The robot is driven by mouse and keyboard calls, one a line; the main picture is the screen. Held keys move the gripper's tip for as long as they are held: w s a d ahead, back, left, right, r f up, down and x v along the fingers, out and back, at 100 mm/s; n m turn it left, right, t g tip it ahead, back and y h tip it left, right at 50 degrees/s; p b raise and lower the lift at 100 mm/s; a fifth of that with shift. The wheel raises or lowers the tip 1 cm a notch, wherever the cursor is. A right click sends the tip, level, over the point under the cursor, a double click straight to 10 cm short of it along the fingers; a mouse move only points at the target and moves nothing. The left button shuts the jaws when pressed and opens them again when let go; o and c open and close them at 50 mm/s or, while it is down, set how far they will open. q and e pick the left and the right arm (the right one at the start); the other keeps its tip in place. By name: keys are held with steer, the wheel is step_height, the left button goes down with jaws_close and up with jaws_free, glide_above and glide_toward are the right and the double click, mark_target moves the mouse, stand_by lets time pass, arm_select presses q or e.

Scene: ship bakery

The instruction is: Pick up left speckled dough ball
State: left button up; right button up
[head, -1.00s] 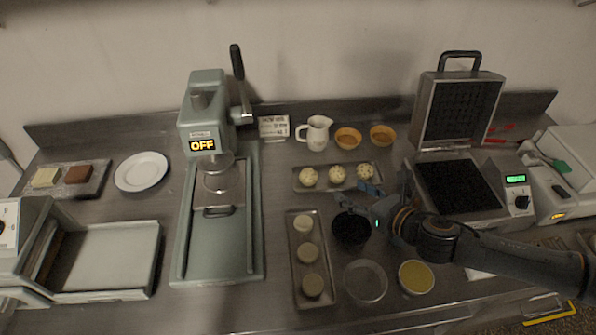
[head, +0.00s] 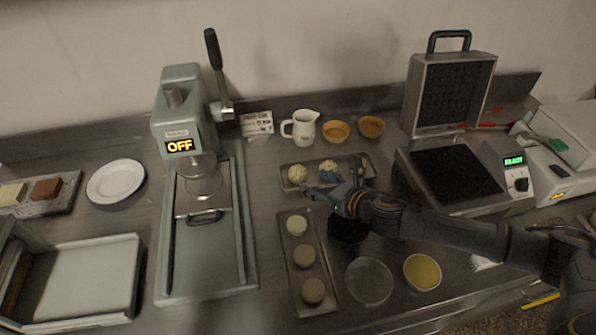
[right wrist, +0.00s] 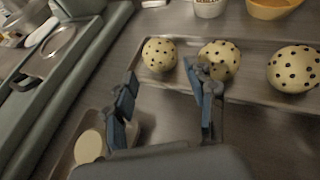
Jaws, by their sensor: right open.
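The left speckled dough ball (head: 298,173) is pale with dark specks and sits at the left end of the upper metal tray (head: 287,185). It also shows in the right wrist view (right wrist: 160,55). The middle speckled ball (head: 328,166) sits beside it. The right speckled ball (right wrist: 294,68) shows in the right wrist view and is hidden in the head view. My right gripper (head: 322,187) is open and empty at the tray's front side. In the right wrist view its spread fingers (right wrist: 162,88) point towards the left ball, the right finger overlapping the middle ball. My left gripper is not in view.
A second tray (head: 287,262) holds plain dough pieces in front. A white pitcher (head: 304,128) and orange bowls (head: 336,132) stand behind. The green press (head: 177,270) is left, the waffle iron (head: 455,95) right.

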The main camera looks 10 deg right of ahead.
mark_target(298, 173)
steer(key=x, duration=0.6)
steer(key=shift+w+a+f, duration=0.15)
steer(key=shift+w+a, duration=0.05)
steer(key=shift+w, duration=0.15)
steer(key=shift+s, duration=0.1)
steer(key=shift+c, duration=1.3)
steer(key=c, duration=0.6)
steer(key=shift+o, duration=0.2)
